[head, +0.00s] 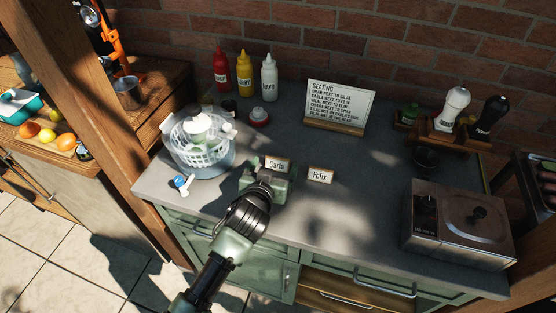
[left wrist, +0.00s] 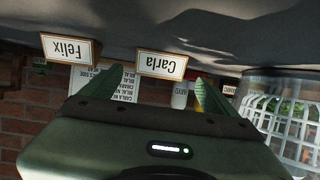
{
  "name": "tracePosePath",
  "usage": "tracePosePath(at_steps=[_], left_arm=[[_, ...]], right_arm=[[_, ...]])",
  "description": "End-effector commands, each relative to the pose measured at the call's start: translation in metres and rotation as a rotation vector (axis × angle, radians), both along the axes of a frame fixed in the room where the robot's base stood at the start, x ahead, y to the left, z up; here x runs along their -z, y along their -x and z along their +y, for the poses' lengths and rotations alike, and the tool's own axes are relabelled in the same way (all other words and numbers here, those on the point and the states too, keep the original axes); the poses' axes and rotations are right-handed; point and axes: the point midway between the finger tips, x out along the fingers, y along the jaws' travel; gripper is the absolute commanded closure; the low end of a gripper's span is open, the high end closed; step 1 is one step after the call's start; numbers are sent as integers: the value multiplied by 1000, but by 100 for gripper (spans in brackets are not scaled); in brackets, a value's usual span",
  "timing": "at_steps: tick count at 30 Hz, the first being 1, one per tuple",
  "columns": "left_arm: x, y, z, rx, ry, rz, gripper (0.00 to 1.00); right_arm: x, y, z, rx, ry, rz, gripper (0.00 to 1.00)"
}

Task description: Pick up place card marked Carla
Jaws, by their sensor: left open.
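The place card marked Carla (head: 277,164) stands on the grey counter (head: 345,222), a small white card with a wooden edge. My left gripper (head: 268,181) is open and right at the near side of this card, partly covering its lower part in the head view. In the left wrist view, which is upside down, the Carla card (left wrist: 161,64) shows between and beyond the two green fingers (left wrist: 152,88). I cannot tell whether the fingers reach around it. A second card marked Felix (head: 320,175) stands just to its right. My right gripper is not in view.
A salad spinner (head: 203,150) stands left of the gripper. A seating sign (head: 339,104) stands behind the cards. Red, yellow and white bottles (head: 245,74) line the back. A metal appliance (head: 459,222) is at right. The counter between Felix and the appliance is clear.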

Motion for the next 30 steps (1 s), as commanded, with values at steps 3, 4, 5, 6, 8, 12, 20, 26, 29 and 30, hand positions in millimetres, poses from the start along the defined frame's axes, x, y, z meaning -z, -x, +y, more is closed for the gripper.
tracePosePath(at_steps=[3,4,5,6,8,12,20,26,29,30], left_arm=[[2,-16,-5,1,-2,-1,11],[4,-20,-6,1,-2,1,11],[6,-23,-7,0,-1,0,11],[8,-27,-8,0,-1,-1,11],[11,-32,-9,0,-1,0,11],[14,-37,-10,1,0,-1,11],[14,-36,-10,1,1,-1,30],[14,-36,-10,1,1,-1,76],[14,-36,-10,1,0,0,76],[14,-36,-10,1,0,0,76]], right_arm=[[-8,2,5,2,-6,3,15],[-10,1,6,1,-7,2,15],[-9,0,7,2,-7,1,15],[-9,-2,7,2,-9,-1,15],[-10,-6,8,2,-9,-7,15],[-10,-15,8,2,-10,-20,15],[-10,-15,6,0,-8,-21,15],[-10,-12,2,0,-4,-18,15],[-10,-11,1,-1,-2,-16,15],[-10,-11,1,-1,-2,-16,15]])
